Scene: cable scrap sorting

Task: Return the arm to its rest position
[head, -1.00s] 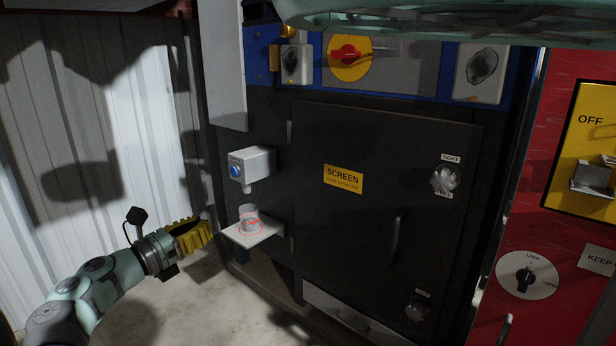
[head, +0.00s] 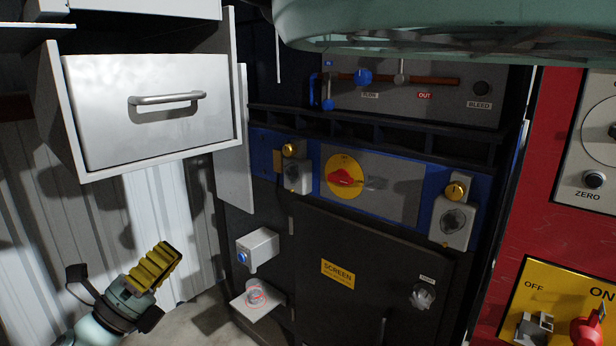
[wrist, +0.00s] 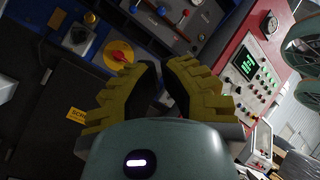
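My gripper (head: 168,250) is at the lower left in the head view, raised and pointing up and to the right in front of the corrugated wall. In the wrist view, its yellow ribbed fingers (wrist: 163,68) stand apart with nothing seen between them, so it is open and empty. It is clear of the machine's dark front. A small shelf (head: 268,308) with a clear cup (head: 255,293) on it lies to the right of the gripper.
A grey drawer (head: 150,105) juts out above my gripper. A grey box with a blue button (head: 258,248) sticks out above the shelf. The SCREEN door (head: 365,250) is closed. A red panel (head: 530,200) stands at the right.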

